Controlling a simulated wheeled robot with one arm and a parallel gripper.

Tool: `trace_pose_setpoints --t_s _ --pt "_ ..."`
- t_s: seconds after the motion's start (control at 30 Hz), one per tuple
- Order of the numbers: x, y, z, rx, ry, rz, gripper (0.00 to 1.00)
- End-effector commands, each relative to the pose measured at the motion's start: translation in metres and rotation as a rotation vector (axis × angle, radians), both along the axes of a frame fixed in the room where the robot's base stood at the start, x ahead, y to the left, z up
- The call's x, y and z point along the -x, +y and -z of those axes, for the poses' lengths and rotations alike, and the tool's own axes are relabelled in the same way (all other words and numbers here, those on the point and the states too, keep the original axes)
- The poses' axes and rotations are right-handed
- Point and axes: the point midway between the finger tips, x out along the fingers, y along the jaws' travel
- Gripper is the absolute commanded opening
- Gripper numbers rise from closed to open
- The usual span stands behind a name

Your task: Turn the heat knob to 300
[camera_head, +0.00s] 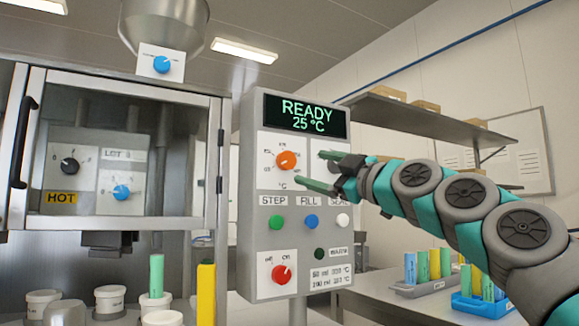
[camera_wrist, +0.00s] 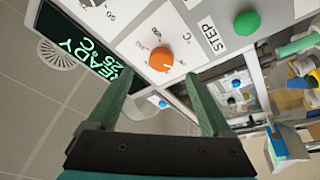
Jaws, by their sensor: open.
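The orange heat knob (camera_head: 287,160) sits on a white dial plate marked °C, on the upper left of the grey control panel (camera_head: 262,226). The dial numbers are too small to read surely. The display (camera_head: 304,115) above reads READY 25 °C. My gripper (camera_head: 316,169) is open, in front of the panel and to the right of the knob in the head view. Its green fingers partly cover a second dial plate there. In the wrist view the orange knob (camera_wrist: 161,59) shows just beyond and between the open fingertips (camera_wrist: 160,77), with nothing held.
Green, blue and white buttons (camera_head: 311,221) sit below the dials. A red knob (camera_head: 282,274) is lower on the panel. A glass-fronted machine (camera_head: 122,89) stands at left, with white tubs below. A shelf (camera_head: 420,121) and blue tray (camera_head: 484,306) are at right.

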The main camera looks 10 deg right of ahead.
Motion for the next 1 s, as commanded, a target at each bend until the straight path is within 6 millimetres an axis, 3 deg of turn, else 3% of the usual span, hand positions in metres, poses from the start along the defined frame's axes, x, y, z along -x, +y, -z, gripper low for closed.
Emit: trace_pose_setpoints --t_s 0.5,0.9,1.0 --pt "-0.055 0.032 -0.017 0.003 0.006 -0.005 0.84" --pt "-0.060 0.035 -0.018 0.002 0.004 -0.004 0.84" --pt "-0.060 0.035 -0.018 0.002 0.004 -0.004 0.75"
